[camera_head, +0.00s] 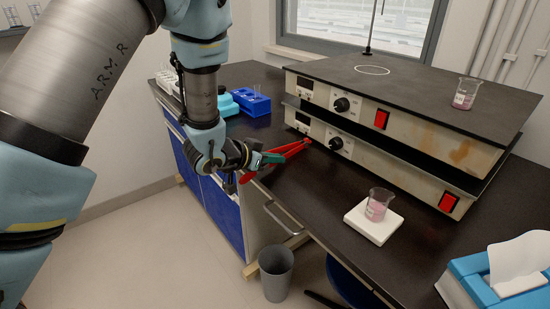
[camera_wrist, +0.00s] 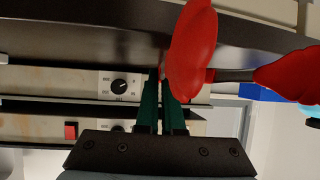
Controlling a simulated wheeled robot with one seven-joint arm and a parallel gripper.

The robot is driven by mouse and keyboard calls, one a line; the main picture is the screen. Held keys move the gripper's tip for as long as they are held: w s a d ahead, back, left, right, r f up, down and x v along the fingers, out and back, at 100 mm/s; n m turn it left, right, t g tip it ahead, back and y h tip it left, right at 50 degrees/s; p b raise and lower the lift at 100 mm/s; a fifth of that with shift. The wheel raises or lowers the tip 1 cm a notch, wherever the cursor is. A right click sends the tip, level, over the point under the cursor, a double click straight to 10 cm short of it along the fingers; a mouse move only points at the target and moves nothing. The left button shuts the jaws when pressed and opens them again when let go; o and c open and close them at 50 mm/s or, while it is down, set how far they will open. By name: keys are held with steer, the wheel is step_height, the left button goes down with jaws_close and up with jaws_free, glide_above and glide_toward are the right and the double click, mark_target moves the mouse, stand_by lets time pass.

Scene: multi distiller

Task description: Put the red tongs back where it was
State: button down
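The red tongs (camera_head: 293,149) are in my gripper (camera_head: 274,158), near the front edge of the black bench. In the head view one red part reaches right toward the stacked hot plates, and another red end shows left of the fingers. In the wrist view the tongs' large red end (camera_wrist: 193,48) lies just beyond the green fingertips (camera_wrist: 162,82). The fingers are close together on the tongs; the exact contact is partly hidden. A second red part (camera_wrist: 290,74) shows at the right of the wrist view.
Two stacked hot plates (camera_head: 400,128) stand on the bench (camera_head: 290,190), with a beaker (camera_head: 465,95) on top. Another beaker (camera_head: 378,205) sits on a white pad (camera_head: 373,226). A blue tube rack (camera_head: 251,102) is at the back left. A tissue box (camera_head: 470,285) is front right. A grey bin (camera_head: 276,275) stands on the floor.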

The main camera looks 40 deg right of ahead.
steer(key=shift+f, duration=0.15)
steer(key=c, duration=1.1)
jaws_free()
steer(key=shift+o, duration=0.2)
